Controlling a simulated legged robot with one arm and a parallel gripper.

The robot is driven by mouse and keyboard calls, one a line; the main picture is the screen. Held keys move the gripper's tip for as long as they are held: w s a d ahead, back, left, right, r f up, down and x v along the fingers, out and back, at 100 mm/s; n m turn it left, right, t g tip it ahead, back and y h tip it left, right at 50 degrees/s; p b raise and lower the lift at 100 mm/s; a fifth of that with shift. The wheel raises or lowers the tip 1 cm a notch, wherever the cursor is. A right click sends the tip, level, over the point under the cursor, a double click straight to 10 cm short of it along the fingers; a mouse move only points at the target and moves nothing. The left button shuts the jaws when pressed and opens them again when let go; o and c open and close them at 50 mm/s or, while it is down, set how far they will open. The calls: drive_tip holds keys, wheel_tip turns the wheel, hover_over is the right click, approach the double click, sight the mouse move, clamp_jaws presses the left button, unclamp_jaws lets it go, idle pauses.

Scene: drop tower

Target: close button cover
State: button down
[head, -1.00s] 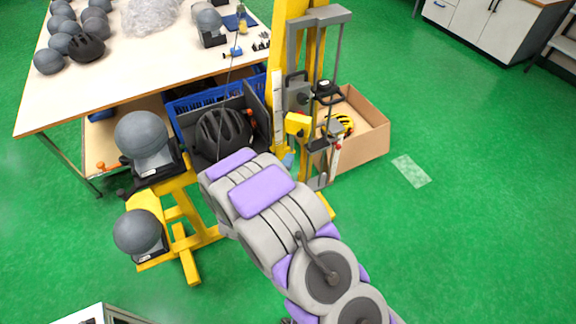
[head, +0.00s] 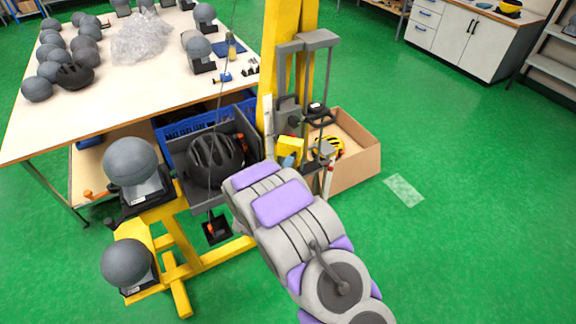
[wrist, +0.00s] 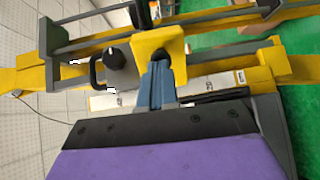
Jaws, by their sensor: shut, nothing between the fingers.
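A small yellow box-like part (head: 290,148), which looks like the button housing or its cover, sits on the yellow drop tower (head: 283,60). I cannot tell the cover's angle, and no button face shows. My gripper (head: 288,162) is shut and empty, just in front of the yellow part. In the wrist view its blue-grey fingers (wrist: 157,80) are together, with the tips overlapping the yellow part's lower edge. I cannot tell whether they touch.
A black helmet (head: 215,156) sits in a grey tray left of the tower. A cardboard box (head: 358,165) holds a yellow helmet at the right. Grey headforms (head: 130,160) stand on a yellow frame at left. The green floor on the right is mostly clear.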

sight(302, 150)
drive_tip(key=shift+d, duration=0.15)
drive_tip(key=shift+w+d+n+y, duration=0.2)
drive_tip(key=shift+d+n+y, duration=0.2)
drive_tip(key=shift+d+y, duration=0.2)
drive_tip(key=shift+w+d+n+y, duration=0.2)
drive_tip(key=shift+d+n+y, duration=0.2)
drive_tip(key=shift+d+y, duration=0.15)
drive_tip(key=shift+w+d+n+y+b, duration=0.2)
drive_tip(key=shift+w+d+n+y, duration=0.35)
drive_tip(key=shift+y, duration=0.45)
drive_tip(key=shift+w+d+n+y+b, duration=0.25)
drive_tip(key=shift+w+d+n+y, duration=0.15)
drive_tip(key=shift+n+y, duration=0.55)
drive_tip(key=shift+w+d+n+y+b, duration=0.2)
drive_tip(key=shift+w+d+n+y, duration=0.3)
drive_tip(key=shift+y, duration=0.6)
drive_tip(key=w+y+b, duration=0.1)
drive_tip(key=b, duration=0.1)
drive_tip(key=w+d+n+b, duration=0.1)
drive_tip(key=w+b, duration=0.1)
drive_tip(key=shift+d+r+g+y, duration=0.2)
drive_tip(key=shift+g+y, duration=0.1)
drive_tip(key=shift+y, duration=0.1)
drive_tip(key=shift+w+d, duration=0.1)
